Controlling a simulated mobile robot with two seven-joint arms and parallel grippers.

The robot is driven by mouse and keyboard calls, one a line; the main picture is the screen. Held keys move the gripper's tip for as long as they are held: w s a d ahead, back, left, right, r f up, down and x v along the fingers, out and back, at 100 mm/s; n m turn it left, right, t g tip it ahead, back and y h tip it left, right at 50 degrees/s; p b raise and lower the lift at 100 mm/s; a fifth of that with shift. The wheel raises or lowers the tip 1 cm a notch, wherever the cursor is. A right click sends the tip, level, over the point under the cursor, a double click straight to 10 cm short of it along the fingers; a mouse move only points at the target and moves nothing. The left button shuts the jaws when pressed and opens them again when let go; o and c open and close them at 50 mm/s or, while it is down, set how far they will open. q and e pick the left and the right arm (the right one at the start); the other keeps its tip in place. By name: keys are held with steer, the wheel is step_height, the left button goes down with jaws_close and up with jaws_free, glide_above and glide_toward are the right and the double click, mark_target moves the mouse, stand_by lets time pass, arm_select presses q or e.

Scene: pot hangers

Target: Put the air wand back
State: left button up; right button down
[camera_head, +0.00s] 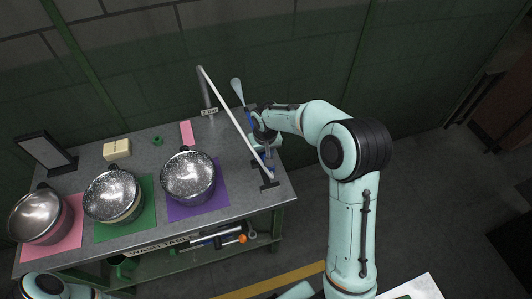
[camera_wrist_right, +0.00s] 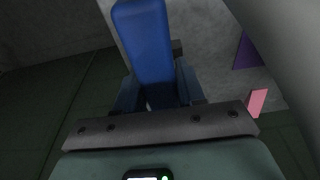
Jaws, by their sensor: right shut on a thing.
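The air wand shows in the head view as a blue handle (camera_head: 249,118) with a pale, rounded end (camera_head: 237,88) pointing up and away. In the right wrist view its blue body (camera_wrist_right: 147,40) rises between the fingers. My right gripper (camera_head: 260,128) is shut on it, beside the pale rail (camera_head: 232,115) over the table's right end. The rail hides part of the gripper and wand, and I cannot tell whether they touch it. My left gripper is out of view; only a piece of that arm shows at the bottom left.
The grey table (camera_head: 150,238) holds three metal pots on a pink mat (camera_head: 70,230), a green mat (camera_head: 143,215) and a purple mat (camera_head: 212,200). A dark framed panel (camera_head: 45,152), cream blocks (camera_head: 117,149) and a pink block (camera_head: 187,133) stand behind. Tools (camera_head: 228,240) lie on the lower shelf.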

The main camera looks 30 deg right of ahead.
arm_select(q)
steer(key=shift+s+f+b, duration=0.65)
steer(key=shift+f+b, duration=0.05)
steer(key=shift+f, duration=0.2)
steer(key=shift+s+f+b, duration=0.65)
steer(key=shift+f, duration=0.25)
arm_select(e)
steer(key=shift+f, duration=3.4)
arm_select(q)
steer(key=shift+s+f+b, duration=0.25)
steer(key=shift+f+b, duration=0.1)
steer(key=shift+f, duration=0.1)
arm_select(e)
steer(key=shift+f, duration=0.6)
steer(key=c, duration=0.6)
jaws_free()
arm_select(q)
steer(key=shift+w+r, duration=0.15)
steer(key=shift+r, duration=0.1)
arm_select(e)
steer(key=r, duration=0.4)
steer(key=s+r, duration=0.1)
steer(key=r, duration=0.4)
steer(key=s+r, duration=0.1)
steer(key=r, duration=0.3)
steer(key=shift+a+r, duration=0.15)
steer(key=shift+a, duration=0.1)
